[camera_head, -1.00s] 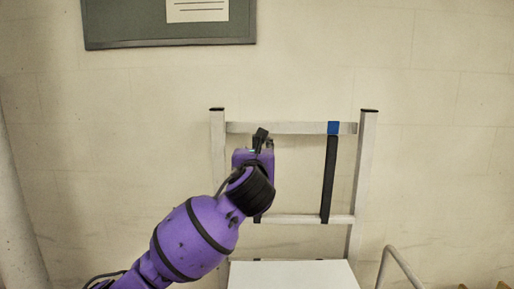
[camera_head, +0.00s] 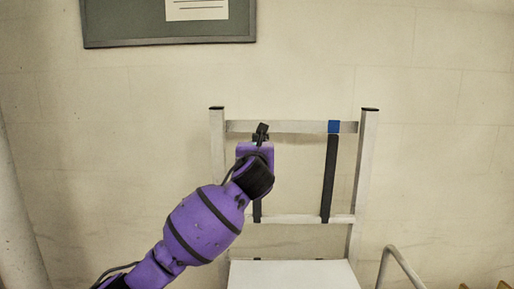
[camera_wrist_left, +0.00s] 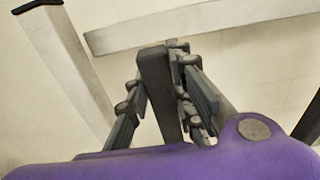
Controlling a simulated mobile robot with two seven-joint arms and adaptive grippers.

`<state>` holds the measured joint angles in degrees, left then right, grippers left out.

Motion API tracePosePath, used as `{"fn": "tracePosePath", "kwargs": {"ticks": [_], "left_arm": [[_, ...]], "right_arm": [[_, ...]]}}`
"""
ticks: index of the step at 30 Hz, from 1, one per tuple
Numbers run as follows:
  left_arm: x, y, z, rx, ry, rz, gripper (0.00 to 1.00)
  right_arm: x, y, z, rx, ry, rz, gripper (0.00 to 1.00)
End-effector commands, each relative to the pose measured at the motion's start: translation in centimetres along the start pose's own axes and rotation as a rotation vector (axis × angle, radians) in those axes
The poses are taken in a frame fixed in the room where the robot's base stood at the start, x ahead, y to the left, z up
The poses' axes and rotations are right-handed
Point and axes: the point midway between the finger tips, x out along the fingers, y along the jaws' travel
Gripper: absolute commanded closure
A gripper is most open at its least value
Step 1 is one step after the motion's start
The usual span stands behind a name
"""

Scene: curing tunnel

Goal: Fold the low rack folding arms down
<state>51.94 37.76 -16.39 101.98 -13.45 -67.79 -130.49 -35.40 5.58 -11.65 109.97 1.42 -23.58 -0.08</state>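The rack (camera_head: 364,170) is a pale metal frame against the wall. One black folding arm (camera_head: 329,180) stands flat against it at the right, between the top and lower rails, with a blue piece (camera_head: 334,127) at its top. The other black folding arm (camera_head: 257,212) is at the left, mostly hidden behind my left gripper (camera_head: 261,133), which is near the top rail. In the left wrist view this dark folding arm (camera_wrist_left: 158,90) lies between the fingers of my left gripper (camera_wrist_left: 160,70). The fingertips appear closed against both its sides. My right gripper is not in view.
A white flat surface (camera_head: 292,274) sits low in front of the rack. A curved pale rail (camera_head: 404,266) is at the lower right. A grey-green board (camera_head: 130,25) hangs on the wall above left, and a pale column (camera_head: 18,215) stands at the left edge.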

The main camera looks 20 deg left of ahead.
Motion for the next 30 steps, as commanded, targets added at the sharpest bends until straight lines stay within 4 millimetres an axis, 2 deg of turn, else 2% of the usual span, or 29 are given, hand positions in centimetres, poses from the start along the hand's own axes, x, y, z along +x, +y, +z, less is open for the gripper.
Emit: {"fn": "tracePosePath", "kwargs": {"ticks": [14, 17, 23, 30], "left_arm": [[-0.7, 0.0, -0.2, 0.003, -0.025, 0.0, 1.0], [-1.6, 0.0, -0.4, 0.004, -0.062, 0.0, 1.0], [-4.8, 0.0, -1.2, 0.006, -0.188, -0.001, 1.0], [-9.0, -0.1, -3.2, 0.004, -0.363, -0.004, 1.0]], "right_arm": [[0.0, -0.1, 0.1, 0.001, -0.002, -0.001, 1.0], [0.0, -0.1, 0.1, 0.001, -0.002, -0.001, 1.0], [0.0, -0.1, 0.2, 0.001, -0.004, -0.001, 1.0], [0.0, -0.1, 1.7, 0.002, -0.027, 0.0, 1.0]]}}
